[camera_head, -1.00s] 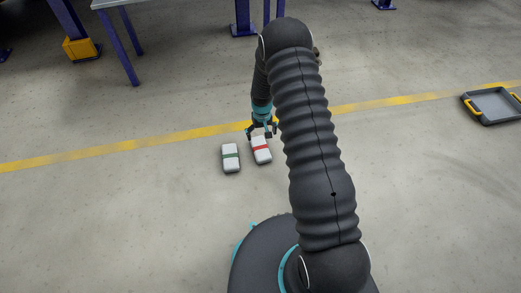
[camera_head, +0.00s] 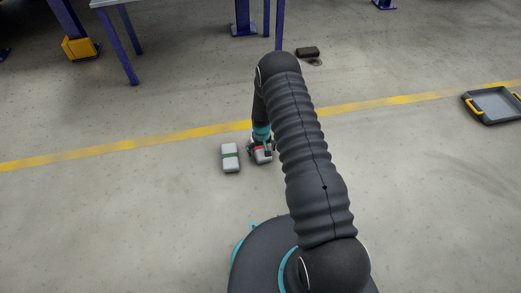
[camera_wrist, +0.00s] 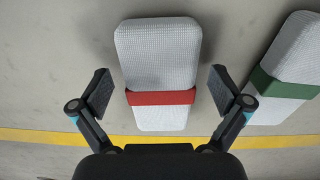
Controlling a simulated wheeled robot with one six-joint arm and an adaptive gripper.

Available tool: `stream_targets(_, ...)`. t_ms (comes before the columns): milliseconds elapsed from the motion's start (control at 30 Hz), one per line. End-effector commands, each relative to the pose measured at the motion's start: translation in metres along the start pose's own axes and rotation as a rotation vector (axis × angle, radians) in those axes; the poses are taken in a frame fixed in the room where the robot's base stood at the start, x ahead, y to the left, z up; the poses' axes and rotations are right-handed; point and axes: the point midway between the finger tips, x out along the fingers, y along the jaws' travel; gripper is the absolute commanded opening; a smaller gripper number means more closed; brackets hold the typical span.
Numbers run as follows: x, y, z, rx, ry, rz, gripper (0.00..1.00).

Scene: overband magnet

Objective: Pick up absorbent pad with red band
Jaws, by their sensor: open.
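The absorbent pad with the red band (camera_head: 264,158) lies on the concrete floor, partly hidden by my gripper in the head view. In the wrist view the white textured pad (camera_wrist: 157,58) lies lengthwise between my fingers, its red band (camera_wrist: 161,98) level with the fingertips. My gripper (camera_wrist: 160,92) is open, with one finger on each side of the pad and a gap on both sides. It also shows in the head view (camera_head: 261,148). A similar pad with a green band (camera_head: 230,158) lies just to the left; in the wrist view it is at the right (camera_wrist: 290,68).
A yellow floor line (camera_head: 180,136) runs behind the pads. A grey tray with yellow handles (camera_head: 493,105) stands at the right. A dark block (camera_head: 308,52) lies farther back, near purple posts (camera_head: 280,25). The floor left of the pads is clear.

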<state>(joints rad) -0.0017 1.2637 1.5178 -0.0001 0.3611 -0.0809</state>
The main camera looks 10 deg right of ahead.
Motion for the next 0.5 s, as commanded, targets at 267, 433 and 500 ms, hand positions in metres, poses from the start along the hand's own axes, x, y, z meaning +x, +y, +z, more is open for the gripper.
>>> stream_targets(267,0.0033,0.0001,-0.0006,0.000,0.001,0.000,1.00)
stream_targets(433,0.0033,0.0001,-0.0004,0.000,0.001,0.000,0.62)
stream_targets(500,0.0033,0.0001,-0.0004,0.000,0.001,0.000,0.45)
